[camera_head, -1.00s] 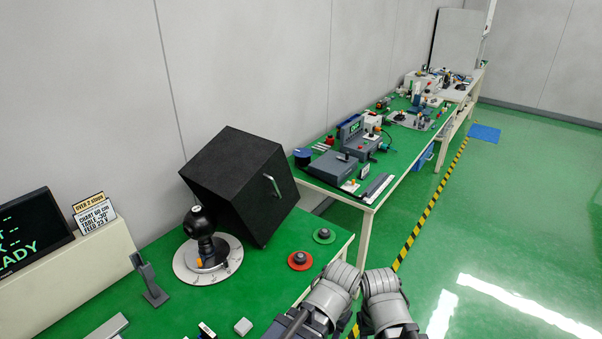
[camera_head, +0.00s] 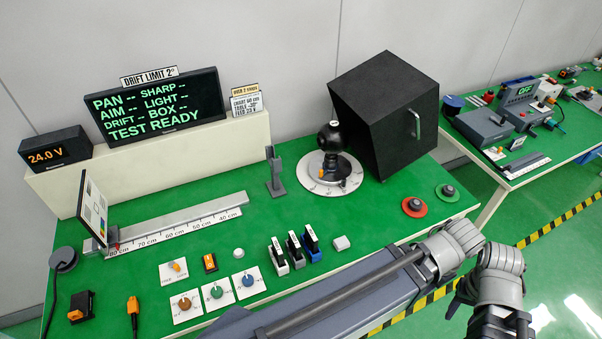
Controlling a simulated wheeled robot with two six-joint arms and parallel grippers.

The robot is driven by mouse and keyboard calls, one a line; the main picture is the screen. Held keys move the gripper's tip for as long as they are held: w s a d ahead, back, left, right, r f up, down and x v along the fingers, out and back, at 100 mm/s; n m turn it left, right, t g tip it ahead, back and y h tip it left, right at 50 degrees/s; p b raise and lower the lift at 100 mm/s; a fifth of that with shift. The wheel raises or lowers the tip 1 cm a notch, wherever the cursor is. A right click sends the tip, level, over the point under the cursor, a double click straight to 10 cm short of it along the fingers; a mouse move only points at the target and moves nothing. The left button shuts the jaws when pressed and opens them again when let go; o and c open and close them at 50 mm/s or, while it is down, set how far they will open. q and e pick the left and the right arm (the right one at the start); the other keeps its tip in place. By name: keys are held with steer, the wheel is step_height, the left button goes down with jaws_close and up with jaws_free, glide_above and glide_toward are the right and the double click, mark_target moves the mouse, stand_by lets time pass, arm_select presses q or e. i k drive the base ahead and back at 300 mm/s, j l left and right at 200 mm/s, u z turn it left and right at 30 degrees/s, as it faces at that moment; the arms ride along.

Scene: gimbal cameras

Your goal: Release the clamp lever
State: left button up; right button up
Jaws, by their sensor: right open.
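A black ball-shaped gimbal camera (camera_head: 331,137) stands on a round white dial plate (camera_head: 349,180) in the middle of the green bench. My right gripper (camera_head: 461,297) shows only as dark parts beside my grey wrist at the lower right, open and apart from the gimbal.
A black box (camera_head: 385,115) with a handle stands right of the gimbal. Red (camera_head: 414,208) and green (camera_head: 447,193) knobs lie before it. A grey post (camera_head: 275,172), a ruler rail (camera_head: 180,229), several switches and a screen (camera_head: 155,108) reading "TEST READY" are left.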

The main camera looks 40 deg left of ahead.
mark_target(172, 263)
steer(key=i+j, duration=0.25)
steer(key=i, duration=0.15)
steer(key=u, duration=3.25)
steer(key=k+j+z, duration=0.4)
steer(key=i+j, duration=0.05)
